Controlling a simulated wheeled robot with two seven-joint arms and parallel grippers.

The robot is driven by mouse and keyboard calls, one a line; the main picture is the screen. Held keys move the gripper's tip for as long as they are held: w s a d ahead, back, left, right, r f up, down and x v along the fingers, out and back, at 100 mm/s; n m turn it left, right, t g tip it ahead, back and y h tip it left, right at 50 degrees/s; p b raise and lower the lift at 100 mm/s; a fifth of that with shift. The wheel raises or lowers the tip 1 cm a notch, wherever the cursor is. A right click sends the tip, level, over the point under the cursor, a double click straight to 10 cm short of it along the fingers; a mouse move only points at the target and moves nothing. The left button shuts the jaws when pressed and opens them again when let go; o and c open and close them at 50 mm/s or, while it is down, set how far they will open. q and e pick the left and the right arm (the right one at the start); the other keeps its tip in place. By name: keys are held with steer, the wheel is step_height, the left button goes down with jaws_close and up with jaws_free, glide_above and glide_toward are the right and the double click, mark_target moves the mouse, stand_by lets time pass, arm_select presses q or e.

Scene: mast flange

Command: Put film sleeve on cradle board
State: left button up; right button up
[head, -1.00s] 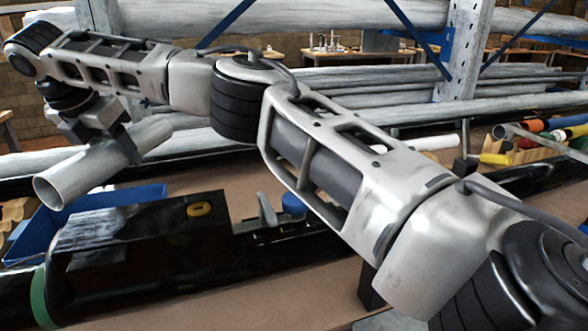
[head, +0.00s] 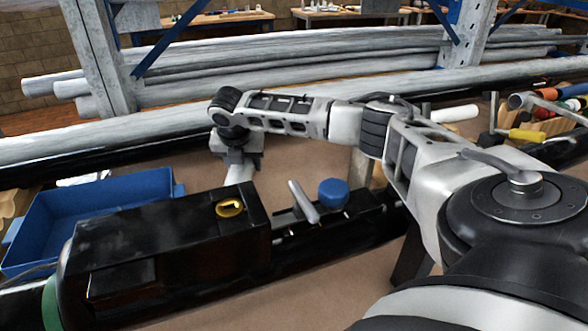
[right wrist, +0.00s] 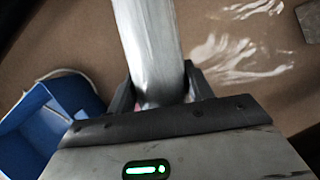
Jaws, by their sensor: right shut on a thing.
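My right gripper (head: 238,158) is shut on a hollow pale grey tube (head: 241,173), which looks like the film sleeve. In the head view only a short piece of the tube shows below the jaws, behind the black box. In the right wrist view the tube (right wrist: 148,45) runs away from between the two dark fingers (right wrist: 160,92), over a brown surface (right wrist: 265,95). I cannot tell whether it touches that surface. No part is clearly recognisable as the cradle board. My left gripper is not in view.
A black box with a yellow ring (head: 229,208) lies in front of the held tube. A blue tray (head: 95,215) stands at left. A blue cap (head: 333,192) and grey lever sit right of the box. Shiny clear streaks (right wrist: 240,55) lie on the brown surface beside the tube.

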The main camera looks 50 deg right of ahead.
mark_target(240, 170)
step_height(240, 170, down, 10)
steer(key=shift+r, duration=0.1)
stand_by(0.4)
steer(key=shift+f, duration=0.2)
steer(key=o, duration=1)
steer(key=shift+c, duration=0.2)
steer(key=v, duration=1.2)
steer(key=shift+r+p, duration=0.2)
steer(key=shift+p, duration=0.2)
